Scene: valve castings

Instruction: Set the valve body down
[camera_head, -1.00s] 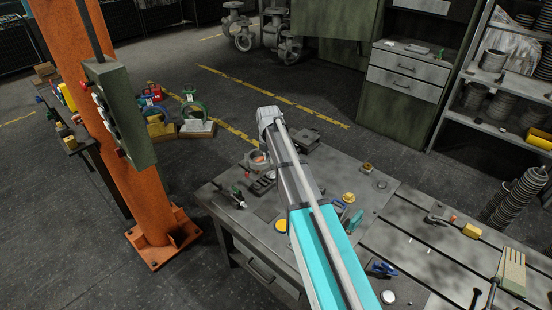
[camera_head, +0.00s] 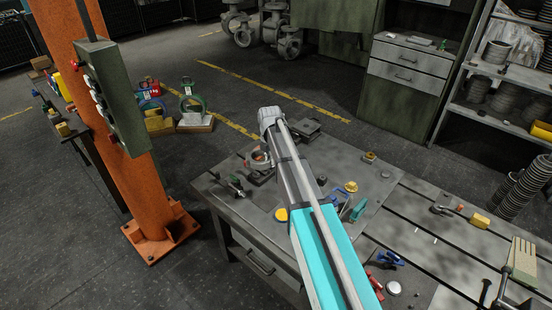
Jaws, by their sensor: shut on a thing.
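My arm reaches from the bottom of the head view over the workbench (camera_head: 330,160), its pale wrist end (camera_head: 271,118) above the bench's far edge. My gripper does not show; the arm and wrist cover where it would be. A grey ring-shaped casting (camera_head: 259,159) with an orange spot in its opening shows just left of the arm, partly hidden by it. It may be the valve body. I cannot tell whether it touches the bench or is held.
A dark block (camera_head: 308,128), a yellow disc (camera_head: 281,214) and small tools lie on the bench. An orange column (camera_head: 130,185) with a green box (camera_head: 112,98) stands to the left. Green ring-shaped castings (camera_head: 193,102) stand beyond on the floor. Right of the arm, the bench has clear patches.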

